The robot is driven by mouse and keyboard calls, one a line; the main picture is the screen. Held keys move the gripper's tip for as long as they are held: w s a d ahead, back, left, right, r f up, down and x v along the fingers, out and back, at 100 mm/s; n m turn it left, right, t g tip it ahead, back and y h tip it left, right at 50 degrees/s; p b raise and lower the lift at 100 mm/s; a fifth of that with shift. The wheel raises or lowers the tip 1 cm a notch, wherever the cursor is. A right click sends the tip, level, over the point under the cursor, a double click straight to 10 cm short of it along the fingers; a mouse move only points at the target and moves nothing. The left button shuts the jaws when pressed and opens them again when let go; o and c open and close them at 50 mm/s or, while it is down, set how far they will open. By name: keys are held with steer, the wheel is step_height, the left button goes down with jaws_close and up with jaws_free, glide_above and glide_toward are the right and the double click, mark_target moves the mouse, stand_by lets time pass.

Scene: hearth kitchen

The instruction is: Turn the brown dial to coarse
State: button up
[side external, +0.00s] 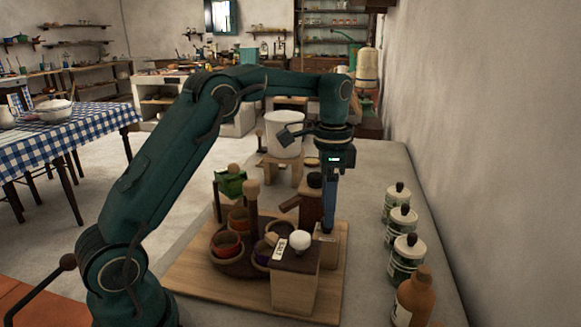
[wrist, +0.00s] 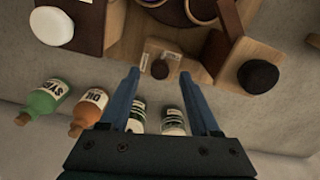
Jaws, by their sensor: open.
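The brown dial (wrist: 160,69) is a small round knob on a light wooden block (wrist: 161,58) in the wrist view. A small white label (wrist: 145,62) sits beside it; its writing is too small to read. My gripper (wrist: 159,73) is open, with one blue finger on each side of the dial. I cannot tell whether either finger touches it. In the side view my gripper (side external: 326,232) points straight down over the same wooden block (side external: 325,252), and the dial is hidden there.
A box with a white knob (side external: 300,240) stands left of my gripper; a black knob (wrist: 258,76) is right in the wrist view. Round cups (side external: 226,243) stand on the wooden board (side external: 195,278). Several jars (side external: 402,226) and an orange bottle (side external: 412,303) line the right side.

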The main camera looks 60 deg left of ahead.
steer(key=shift+f, duration=1)
jaws_close()
